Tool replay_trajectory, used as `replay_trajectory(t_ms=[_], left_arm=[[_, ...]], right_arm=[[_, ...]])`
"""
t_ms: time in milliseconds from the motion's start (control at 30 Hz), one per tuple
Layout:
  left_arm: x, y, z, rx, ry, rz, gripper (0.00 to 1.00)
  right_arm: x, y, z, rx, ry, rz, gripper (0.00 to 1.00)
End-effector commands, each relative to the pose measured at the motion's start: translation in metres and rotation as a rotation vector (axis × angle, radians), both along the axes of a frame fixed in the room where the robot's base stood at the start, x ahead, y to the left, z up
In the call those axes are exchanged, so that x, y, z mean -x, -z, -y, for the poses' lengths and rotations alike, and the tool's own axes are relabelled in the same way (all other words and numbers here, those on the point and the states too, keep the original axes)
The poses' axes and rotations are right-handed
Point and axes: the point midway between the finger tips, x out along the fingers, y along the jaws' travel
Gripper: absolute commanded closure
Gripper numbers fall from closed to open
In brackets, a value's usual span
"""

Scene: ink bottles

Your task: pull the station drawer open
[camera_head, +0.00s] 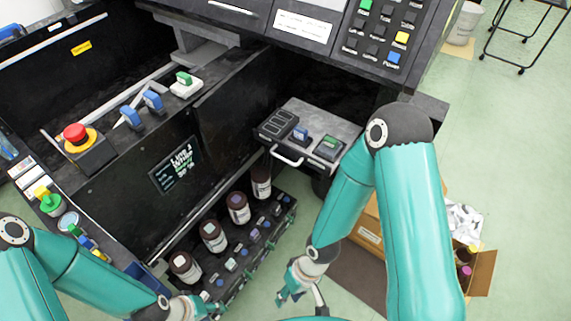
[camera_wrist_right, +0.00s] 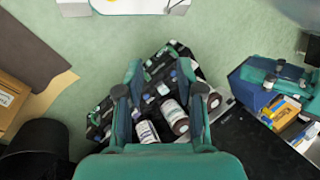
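A grey drawer-like unit (camera_head: 337,126) with a pale bar handle (camera_head: 286,158) on its front juts out from under the black station, at the middle of the head view. It carries dark and blue parts on top. A second silver handle (camera_head: 234,8) shows on a panel at the top edge. My right gripper (camera_head: 292,287) is in front of and below the unit, apart from its handle. In the right wrist view (camera_wrist_right: 162,95) its fingers are spread with nothing held between them. My left gripper (camera_head: 190,308) is low near the bottle rack; its fingers are unclear.
Brown ink bottles (camera_head: 238,208) stand in a black rack (camera_head: 262,243) on the floor below the station. A cardboard box (camera_head: 370,236) with bottles stands behind my right arm. A red emergency button (camera_head: 75,133) sits on the station at left.

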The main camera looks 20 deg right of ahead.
Motion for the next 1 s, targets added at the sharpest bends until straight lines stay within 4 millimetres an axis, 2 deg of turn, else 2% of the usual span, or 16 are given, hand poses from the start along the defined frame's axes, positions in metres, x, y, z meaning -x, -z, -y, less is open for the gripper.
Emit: replay_trajectory(t_ms=[33,100,167,267,300,367,400,467,500,600,700,800,1000], left_arm=[[0.000,0.033,0.000,0.000,-0.001,-0.001,0.60],[0.000,0.060,0.000,0.000,-0.001,-0.001,0.60],[0.000,0.083,0.000,0.000,-0.001,-0.001,0.60],[0.000,0.120,0.000,0.000,-0.001,-0.001,0.60],[0.000,0.134,0.000,0.000,-0.001,-0.001,0.60],[0.000,0.154,0.000,0.000,-0.001,-0.001,0.60],[0.000,0.165,0.000,0.000,-0.001,-0.001,0.60],[0.000,0.181,0.000,0.000,-0.001,-0.001,0.60],[0.000,0.189,0.000,0.000,0.000,-0.001,0.60],[0.000,0.205,0.000,0.000,0.000,0.000,0.60],[0.000,0.213,0.000,0.000,0.000,0.000,0.60],[0.000,0.215,0.000,0.000,0.000,0.000,0.60],[0.000,0.214,0.000,0.000,0.000,0.000,0.60]], right_arm=[[0.005,0.025,-0.001,0.028,-0.122,-0.013,0.63],[0.011,0.040,0.007,0.103,-0.304,-0.040,0.63],[0.006,0.054,0.025,0.221,-0.463,-0.034,0.63],[-0.033,0.066,0.060,0.502,-0.681,0.059,0.63],[-0.057,0.064,0.071,0.628,-0.742,0.124,0.63],[-0.098,0.054,0.081,0.816,-0.803,0.254,0.63],[-0.126,0.041,0.081,0.932,-0.823,0.355,0.63],[-0.163,0.018,0.076,1.085,-0.827,0.515,0.63],[-0.184,0.000,0.069,1.170,-0.816,0.624,0.63],[-0.217,-0.044,0.047,1.319,-0.765,0.866,0.63],[-0.233,-0.077,0.031,1.397,-0.710,1.032,0.63],[-0.240,-0.095,0.023,1.428,-0.679,1.114,0.63],[-0.257,-0.096,0.031,1.436,-0.670,1.129,0.63]])
